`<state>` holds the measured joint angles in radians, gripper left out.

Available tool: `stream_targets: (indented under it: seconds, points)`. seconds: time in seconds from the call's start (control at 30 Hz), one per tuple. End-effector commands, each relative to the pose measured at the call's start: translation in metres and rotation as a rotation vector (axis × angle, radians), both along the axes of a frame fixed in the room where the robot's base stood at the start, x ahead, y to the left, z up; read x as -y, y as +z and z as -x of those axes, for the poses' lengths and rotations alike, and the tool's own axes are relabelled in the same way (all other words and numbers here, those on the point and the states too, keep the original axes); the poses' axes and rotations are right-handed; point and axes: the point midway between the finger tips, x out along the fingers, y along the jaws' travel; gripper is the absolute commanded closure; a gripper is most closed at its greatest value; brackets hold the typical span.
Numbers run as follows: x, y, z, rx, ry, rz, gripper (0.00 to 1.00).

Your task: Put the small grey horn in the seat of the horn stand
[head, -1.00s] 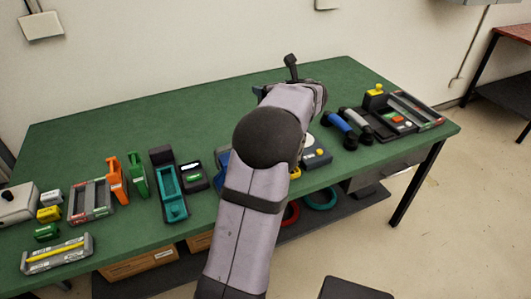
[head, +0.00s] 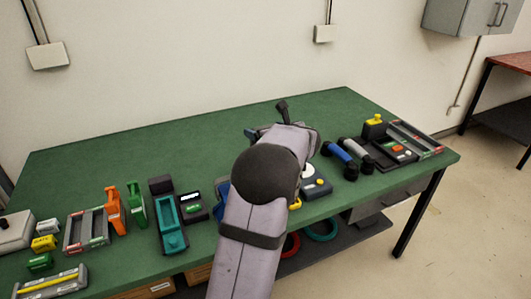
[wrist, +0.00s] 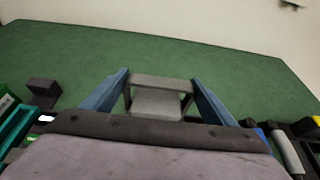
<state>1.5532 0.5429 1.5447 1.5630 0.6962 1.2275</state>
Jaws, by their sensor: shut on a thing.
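My gripper (wrist: 160,98) shows in the wrist view as two blue fingers, closed on a grey piece (wrist: 158,104) between them. The piece has a flat face and a bar across its top; I take it to be the small grey horn, but its full shape is hidden. It is held above the green table. In the head view my own arm hides most of the gripper and the held piece. I cannot tell for sure which thing is the horn stand; a teal open-topped holder (head: 171,238) with a dark block behind it stands left of my arm.
An orange piece (head: 115,212) and a green one (head: 137,205) stand left of the teal holder. Blue (head: 340,153) and silver (head: 356,150) handsets with black ends lie right of my arm, beside a dark tray (head: 388,154). The back of the table (head: 200,130) is clear.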

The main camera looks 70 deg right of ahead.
Motion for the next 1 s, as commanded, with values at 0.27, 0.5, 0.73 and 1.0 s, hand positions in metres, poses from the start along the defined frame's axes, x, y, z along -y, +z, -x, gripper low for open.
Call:
stream_targets:
  seconds: [0.27,0.5,0.73,1.0]
  points:
    - [0.000,-0.020,0.000,0.001,0.000,0.004,0.72]
    - [0.000,-0.033,0.000,0.002,0.000,0.001,0.72]
    - [0.000,-0.056,0.000,0.001,0.000,0.003,0.72]
    - [0.001,-0.057,0.000,0.001,0.000,0.004,0.72]
